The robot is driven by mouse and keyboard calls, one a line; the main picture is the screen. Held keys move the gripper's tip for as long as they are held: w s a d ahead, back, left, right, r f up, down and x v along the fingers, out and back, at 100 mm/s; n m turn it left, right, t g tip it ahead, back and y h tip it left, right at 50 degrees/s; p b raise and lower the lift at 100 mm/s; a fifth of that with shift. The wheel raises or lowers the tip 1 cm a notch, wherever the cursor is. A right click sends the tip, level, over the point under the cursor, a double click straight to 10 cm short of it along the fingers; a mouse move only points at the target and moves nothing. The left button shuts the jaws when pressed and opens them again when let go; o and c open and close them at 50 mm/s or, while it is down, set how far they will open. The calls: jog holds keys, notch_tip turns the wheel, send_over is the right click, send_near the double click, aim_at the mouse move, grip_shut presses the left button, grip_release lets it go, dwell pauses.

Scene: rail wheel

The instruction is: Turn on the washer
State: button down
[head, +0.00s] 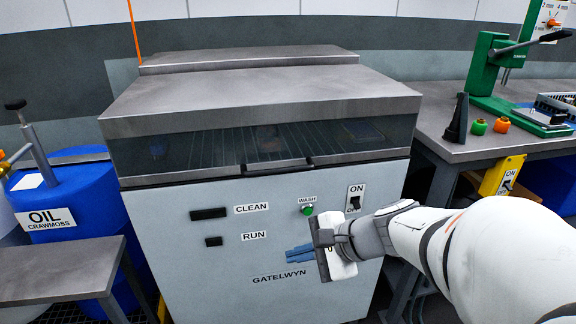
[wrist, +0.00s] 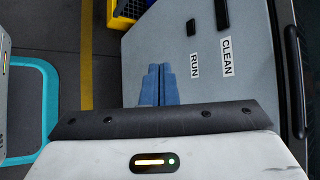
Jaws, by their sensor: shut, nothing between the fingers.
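The washer (head: 190,272) is a light grey cabinet with a steel lid and a dark window, labelled GATELWYN. On its front at the right is an ON/OFF switch (head: 354,203), a dark rocker or toggle on a white plate, its lower label partly hidden by my gripper. A green WASH button or lamp (head: 307,210) sits left of it. My gripper (head: 290,254) is in front of the panel, below the WASH button, its blue fingers together and empty, pointing left. The fingers show in the wrist view (wrist: 159,85) beside the RUN label. Contact with the panel cannot be told.
Dark CLEAN (head: 208,214) and RUN (head: 214,241) indicators lie on the panel's left. A blue oil drum (head: 70,205) and a low grey table (head: 60,268) stand at left. A workbench (head: 445,148) with a green press (head: 488,75) stands at right, a yellow ON switch box (head: 502,175) below its edge.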

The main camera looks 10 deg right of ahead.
jog(key=w+d+f+m+t+b, duration=0.4)
jog(key=w+f+m+b, duration=0.1)
jog(key=m, duration=0.1)
jog(key=m+t+h+b, duration=0.85)
jog(key=m+b, duration=0.35)
jog(key=m, duration=0.3)
send_near(356, 203)
jog(key=s+f, duration=0.3)
jog(key=shift+d+y, duration=0.35)
jog(key=shift+d, duration=0.05)
jog(key=w, duration=0.3)
jog(key=w+b, duration=0.1)
jog(key=w, duration=0.2)
jog(key=w+b, duration=0.1)
jog(key=w, duration=0.3)
jog(key=shift+a+r, duration=0.2)
jog(key=shift+a, duration=0.05)
